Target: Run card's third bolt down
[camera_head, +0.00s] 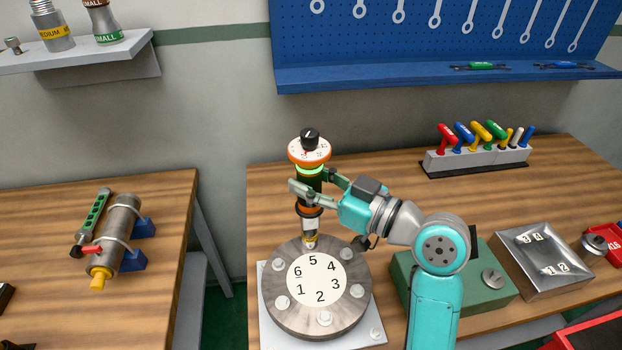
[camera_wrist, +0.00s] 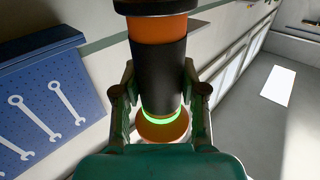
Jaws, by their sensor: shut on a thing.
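A round grey flange (camera_head: 272,318) stands on a pale base plate on the bench, with a white disc (camera_head: 320,282) numbered 1 to 6. Silver bolts sit around it, such as those by 4 (camera_head: 346,254), 3 (camera_head: 357,290) and 2 (camera_head: 325,318). My gripper (camera_head: 308,196) is shut on an upright orange and black driver (camera_head: 311,183) with a dial head and a lit green ring. The driver also fills the middle of the wrist view (camera_wrist: 160,75). Its tip is at the rim position by 5 and hides any bolt there; whether it touches I cannot tell.
A green box (camera_head: 478,290) and a shiny block (camera_head: 550,262) marked 1 to 4 stand right of my arm. A rack of coloured-handled tools (camera_head: 475,160) is at the back. A clamped pipe (camera_head: 118,228) lies on the left bench. A shelf (camera_head: 105,50) hangs upper left.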

